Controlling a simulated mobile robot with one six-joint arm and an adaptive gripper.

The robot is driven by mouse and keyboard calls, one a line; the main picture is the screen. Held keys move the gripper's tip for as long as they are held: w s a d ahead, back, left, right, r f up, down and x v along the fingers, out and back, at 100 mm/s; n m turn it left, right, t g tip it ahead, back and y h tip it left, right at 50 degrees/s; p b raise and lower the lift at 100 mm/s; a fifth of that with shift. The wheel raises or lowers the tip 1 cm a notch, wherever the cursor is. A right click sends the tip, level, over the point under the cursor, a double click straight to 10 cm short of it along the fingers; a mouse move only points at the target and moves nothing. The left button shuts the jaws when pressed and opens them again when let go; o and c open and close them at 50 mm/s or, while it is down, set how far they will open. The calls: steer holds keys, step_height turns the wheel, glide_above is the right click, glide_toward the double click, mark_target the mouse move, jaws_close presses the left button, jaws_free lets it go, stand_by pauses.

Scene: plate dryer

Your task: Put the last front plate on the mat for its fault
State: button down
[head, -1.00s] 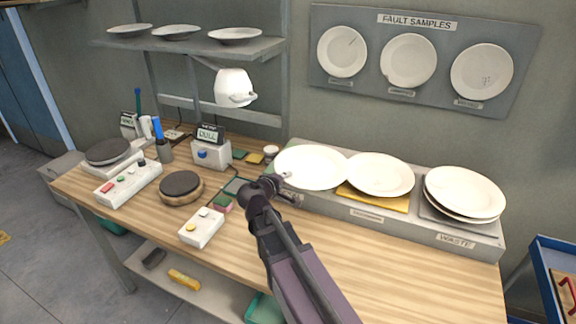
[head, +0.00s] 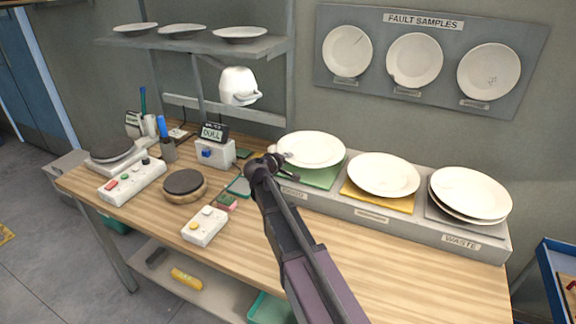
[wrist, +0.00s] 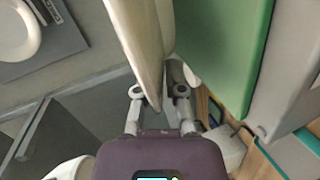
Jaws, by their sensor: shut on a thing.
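A white plate (head: 312,149) is over the green mat (head: 318,180) at the left of the grey rack. My gripper (head: 284,158) is shut on the plate's near left edge. In the wrist view the plate (wrist: 137,35) sits between the two fingers (wrist: 160,92), with the green mat (wrist: 225,50) close beside it. I cannot tell whether the plate touches the mat. One plate (head: 384,175) lies on the yellow mat (head: 377,200). Stacked plates (head: 470,192) lie on the grey mat (head: 436,213) marked WASTE. No fault can be made out on the held plate.
A FAULT SAMPLES board (head: 366,83) with three plates hangs behind. A white jug (head: 238,86) hangs under the shelf (head: 190,46), which bears three plates. A DULL display (head: 214,132), a dark round pad (head: 185,182) and a button box (head: 204,227) stand left. The front right bench is clear.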

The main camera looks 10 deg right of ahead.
mark_target(287, 170)
steer(key=shift+w, duration=0.1)
steer(key=shift+w, duration=0.25)
steer(key=shift+w+d+f+b, duration=0.1)
steer(key=shift+w+f+b, duration=0.2)
steer(key=shift+f+b, duration=1.5)
steer(key=shift+f, duration=0.15)
steer(key=c, duration=1)
jaws_free()
steer(key=shift+s+r, duration=0.1)
steer(key=shift+r, duration=0.15)
steer(key=p+v, duration=0.3)
steer(key=v, duration=0.9)
steer(key=shift+p, duration=0.3)
